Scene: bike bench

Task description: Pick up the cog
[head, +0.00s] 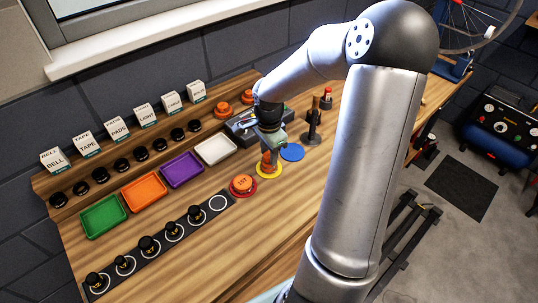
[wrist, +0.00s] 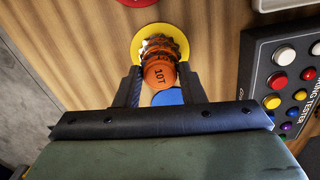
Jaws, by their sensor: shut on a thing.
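The cog, with a toothed metal rim (wrist: 165,45) and an orange cap marked 10T (wrist: 160,73), is between the fingers of my gripper (wrist: 160,82) in the wrist view. The fingers are shut on it. Behind it is a yellow disc (wrist: 137,42) on the bench. In the head view my gripper (head: 270,147) points down over the yellow disc (head: 269,174), with the orange cog (head: 267,163) partly hidden under it. I cannot tell whether the cog touches the disc. A red-orange piece that seems marked 11T (head: 243,184) sits beside it on the bench.
A blue disc (head: 292,152) lies right of the gripper. A tester box with coloured buttons (wrist: 290,75) is close by. Coloured trays, including a white one (head: 216,150), stand behind.

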